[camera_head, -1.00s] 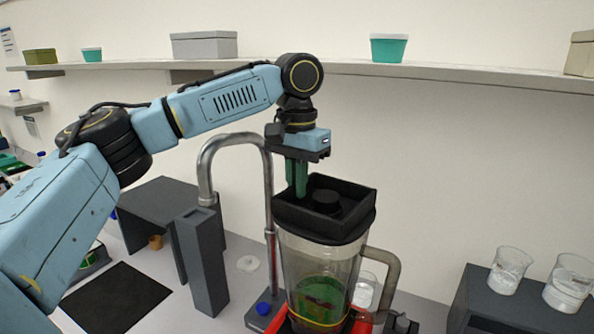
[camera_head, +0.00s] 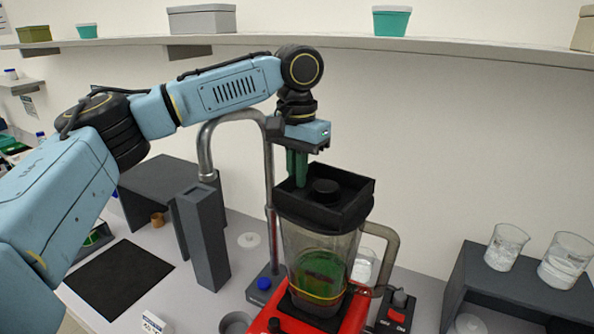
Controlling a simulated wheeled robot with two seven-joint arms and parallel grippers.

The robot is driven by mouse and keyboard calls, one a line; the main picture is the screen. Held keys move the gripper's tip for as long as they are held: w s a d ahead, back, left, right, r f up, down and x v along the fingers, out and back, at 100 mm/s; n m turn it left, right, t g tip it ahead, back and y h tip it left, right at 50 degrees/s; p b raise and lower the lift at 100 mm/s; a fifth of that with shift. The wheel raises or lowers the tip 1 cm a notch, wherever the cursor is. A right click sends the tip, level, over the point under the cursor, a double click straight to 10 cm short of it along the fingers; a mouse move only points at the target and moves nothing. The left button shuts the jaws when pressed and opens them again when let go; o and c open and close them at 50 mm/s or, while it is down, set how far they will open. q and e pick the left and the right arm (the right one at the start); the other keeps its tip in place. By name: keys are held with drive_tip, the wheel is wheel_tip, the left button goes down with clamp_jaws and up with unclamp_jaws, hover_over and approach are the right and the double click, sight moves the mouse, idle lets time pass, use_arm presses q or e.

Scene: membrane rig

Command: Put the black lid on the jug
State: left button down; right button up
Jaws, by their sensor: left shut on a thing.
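The black lid (camera_head: 345,212) is a square, tray-like piece with a round raised knob in its middle. It is at the mouth of the clear jug (camera_head: 297,247), roughly level; I cannot tell if it is fully seated. The jug stands upright on a red base (camera_head: 284,322), has a grey handle on its right and shows green contents low inside. My left gripper (camera_head: 298,182) comes down from above with green fingers, shut on the lid's back-left edge. The fingertips are partly hidden by the lid. My right gripper is not in view.
A bent metal pipe (camera_head: 206,150) on a stand rises close behind and left of the jug. A grey block (camera_head: 203,240) and black mat (camera_head: 120,284) lie left. A dark stand with beakers (camera_head: 506,247) is right. A wall shelf (camera_head: 440,43) runs above.

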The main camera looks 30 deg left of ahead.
use_arm(q)
drive_tip(key=shift+f, duration=0.15)
drive_tip(key=c, duration=1.5)
unclamp_jaws()
wheel_tip(320, 180, up, 13)
drive_tip(key=shift+r, duration=0.2)
